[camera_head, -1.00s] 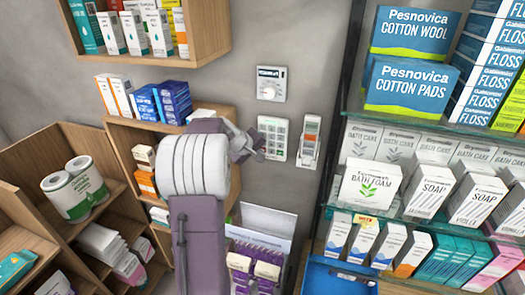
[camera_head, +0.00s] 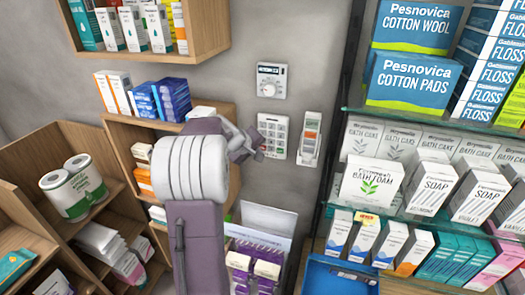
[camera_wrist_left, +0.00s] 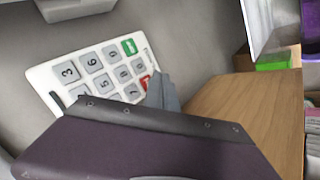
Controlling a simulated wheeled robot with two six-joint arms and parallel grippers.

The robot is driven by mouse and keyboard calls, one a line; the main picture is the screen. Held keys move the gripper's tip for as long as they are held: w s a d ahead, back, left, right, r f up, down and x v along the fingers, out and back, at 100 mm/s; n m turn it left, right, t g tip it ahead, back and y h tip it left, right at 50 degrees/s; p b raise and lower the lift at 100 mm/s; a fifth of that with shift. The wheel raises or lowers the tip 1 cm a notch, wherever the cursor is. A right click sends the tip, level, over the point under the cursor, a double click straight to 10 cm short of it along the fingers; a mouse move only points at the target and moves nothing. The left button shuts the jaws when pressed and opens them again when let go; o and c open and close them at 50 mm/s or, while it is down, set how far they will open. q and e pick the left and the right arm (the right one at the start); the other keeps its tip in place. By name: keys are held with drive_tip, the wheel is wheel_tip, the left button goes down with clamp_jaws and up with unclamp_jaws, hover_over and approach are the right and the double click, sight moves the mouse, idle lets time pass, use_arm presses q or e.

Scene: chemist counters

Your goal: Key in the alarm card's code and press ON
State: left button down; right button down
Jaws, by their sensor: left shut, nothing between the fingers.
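The white keypad (camera_head: 273,131) with grey keys is fixed to the wall. In the left wrist view the keypad (camera_wrist_left: 97,66) appears tilted, with a green key (camera_wrist_left: 129,47) and a red key (camera_wrist_left: 145,81) at its right end. Digits such as 3, 6 and 9 are readable; some keys are hidden behind my gripper. My left gripper (camera_head: 256,152) is shut and empty, at the keypad's lower left edge. In the wrist view its tip (camera_wrist_left: 163,88) lies close to the red key; I cannot tell whether it touches. I cannot make out the alarm card. My right gripper is not in view.
A dial unit (camera_head: 271,80) is on the wall above the keypad, and a handset-like device (camera_head: 310,136) hangs to its right. Glass shelves with boxes stand at the right. A wooden shelf (camera_head: 118,124) is left of my arm. A blue tray (camera_head: 338,278) lies below.

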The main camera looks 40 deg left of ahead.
use_arm(q)
drive_tip(key=shift+s, duration=0.15)
drive_tip(key=s+b, duration=0.1)
drive_tip(key=s+d+b, duration=0.1)
drive_tip(key=s, duration=0.2)
drive_tip(key=shift+s+d+b, duration=0.25)
drive_tip(key=shift+s+b, duration=0.1)
drive_tip(key=shift+b, duration=0.05)
idle(0.7)
